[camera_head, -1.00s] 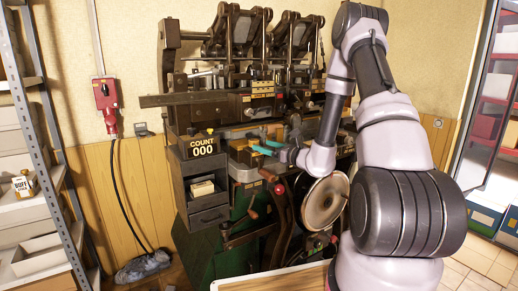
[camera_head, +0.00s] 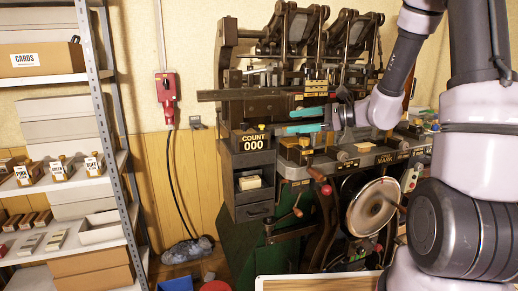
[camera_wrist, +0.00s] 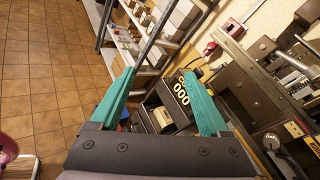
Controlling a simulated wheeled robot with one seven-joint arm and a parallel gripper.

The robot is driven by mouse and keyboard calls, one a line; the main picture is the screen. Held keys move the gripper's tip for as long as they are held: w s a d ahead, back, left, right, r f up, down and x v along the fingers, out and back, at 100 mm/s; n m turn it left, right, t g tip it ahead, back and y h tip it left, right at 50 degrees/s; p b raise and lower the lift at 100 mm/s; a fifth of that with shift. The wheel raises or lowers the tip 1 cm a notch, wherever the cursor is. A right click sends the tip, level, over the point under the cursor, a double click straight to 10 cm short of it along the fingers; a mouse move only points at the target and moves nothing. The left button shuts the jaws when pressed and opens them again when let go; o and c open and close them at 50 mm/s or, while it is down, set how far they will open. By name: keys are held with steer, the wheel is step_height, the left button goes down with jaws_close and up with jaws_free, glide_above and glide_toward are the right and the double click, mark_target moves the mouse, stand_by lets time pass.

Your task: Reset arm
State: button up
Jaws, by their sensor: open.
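My gripper (camera_head: 296,121) is in front of the dark cam press (camera_head: 262,106), with its teal fingers pointing left. The wrist view shows the two teal fingers (camera_wrist: 158,100) spread wide with nothing between them. The counter box reading "COUNT 000" (camera_head: 252,141) is on the press, left of and below the fingers in the head view. It also shows beyond the fingers in the wrist view (camera_wrist: 182,92). My arm covers the right part of the press.
A metal shelf rack (camera_head: 118,150) with labelled boxes and a "CARDS" box (camera_head: 40,60) stands at left. A red wall switch (camera_head: 166,92) has a hanging cable. A round wheel (camera_head: 371,207) and red-knobbed lever (camera_head: 326,190) stick out from the press.

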steer(key=s+d+r+n+g+h, duration=0.1)
steer(key=s+r+n+g+h, duration=0.2)
steer(key=s, duration=0.4)
steer(key=s+d+r+n+h, duration=0.1)
steer(key=s+r+n+h, duration=0.15)
steer(key=s+n, duration=0.4)
steer(key=s+d+r+n+t+h, duration=0.3)
steer(key=s+d+r+t+h, duration=0.1)
steer(key=d, duration=0.6)
steer(key=s+r+h, duration=0.1)
steer(key=s+h, duration=0.1)
steer(key=h, duration=0.1)
steer(key=shift+s+t, duration=0.3)
steer(key=shift+s, duration=0.05)
